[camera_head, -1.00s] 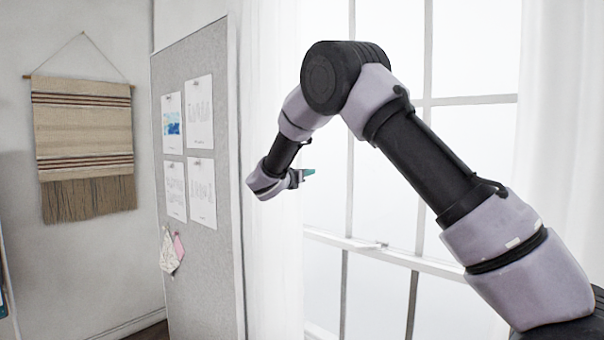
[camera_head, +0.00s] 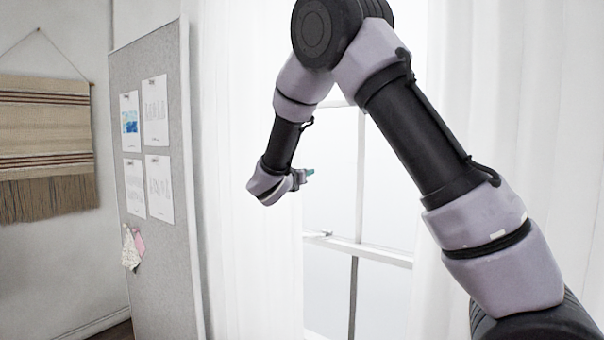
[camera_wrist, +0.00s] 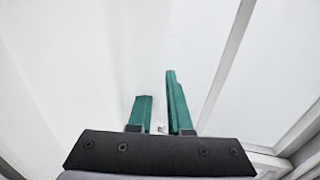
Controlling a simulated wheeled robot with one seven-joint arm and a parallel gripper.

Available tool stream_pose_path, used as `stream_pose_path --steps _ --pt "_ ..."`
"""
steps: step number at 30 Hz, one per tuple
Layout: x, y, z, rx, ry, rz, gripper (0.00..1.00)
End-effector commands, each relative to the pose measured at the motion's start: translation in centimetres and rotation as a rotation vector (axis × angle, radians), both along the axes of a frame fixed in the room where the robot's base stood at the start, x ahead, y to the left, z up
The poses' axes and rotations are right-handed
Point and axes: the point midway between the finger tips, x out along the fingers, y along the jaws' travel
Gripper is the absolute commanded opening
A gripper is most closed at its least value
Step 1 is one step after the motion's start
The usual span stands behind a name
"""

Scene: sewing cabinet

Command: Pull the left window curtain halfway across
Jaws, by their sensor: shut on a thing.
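The left curtain (camera_head: 235,110) is white and sheer and hangs from the top of the view down past its bottom edge. It covers the left part of the window (camera_head: 333,205). My gripper (camera_head: 308,174) is at the curtain's right edge, at about mid-height in the head view. In the wrist view its teal fingers (camera_wrist: 160,108) are close together, shut on the edge of the curtain (camera_wrist: 75,65). The pinched cloth is hard to make out against the white.
A grey pinboard (camera_head: 160,255) with papers stands left of the curtain. A woven wall hanging (camera_head: 45,125) is at the far left. The right curtain (camera_head: 530,110) hangs behind my arm. Bare window panes show between the curtains.

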Motion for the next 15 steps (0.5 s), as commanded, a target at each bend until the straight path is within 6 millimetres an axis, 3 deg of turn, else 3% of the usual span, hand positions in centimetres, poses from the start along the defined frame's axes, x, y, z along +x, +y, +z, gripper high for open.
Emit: stream_pose_path --steps 10,11,12,13,15 --pt "-0.05 -0.02 0.04 0.000 -0.001 0.000 0.00" --pt "-0.05 -0.02 0.04 0.000 -0.001 0.000 0.25" --pt "-0.04 -0.02 0.04 0.000 -0.001 0.000 0.40" --pt "-0.04 -0.02 0.04 0.000 -0.001 0.000 0.47" --pt "-0.04 -0.03 0.03 0.000 -0.001 0.000 0.47"
